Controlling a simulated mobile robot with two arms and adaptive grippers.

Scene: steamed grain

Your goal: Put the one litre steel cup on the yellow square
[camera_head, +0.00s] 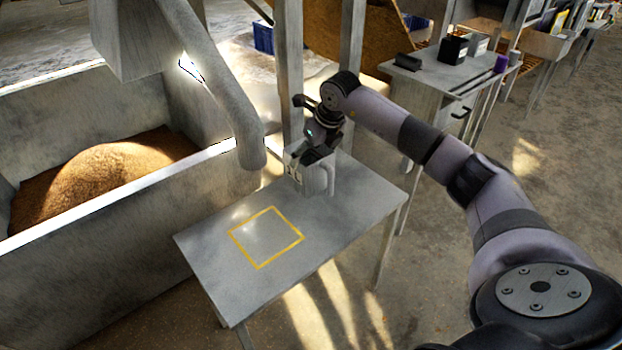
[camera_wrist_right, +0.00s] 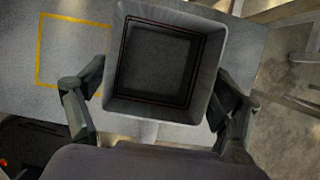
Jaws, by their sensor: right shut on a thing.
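In the right wrist view the cup (camera_wrist_right: 165,105) is open-topped and looks empty between the fingers. The yellow square (camera_head: 240,247) is an empty outline on the tabletop, nearer than the cup. My left gripper is not in view.
The metal table (camera_head: 355,215) is otherwise clear. A slanted metal spout (camera_head: 230,110) hangs close to the left of the cup, and metal posts (camera_head: 290,70) stand behind. A large bin (camera_head: 130,215) of brown grain (camera_head: 105,172) is at left. Another bench (camera_head: 430,85) stands behind right.

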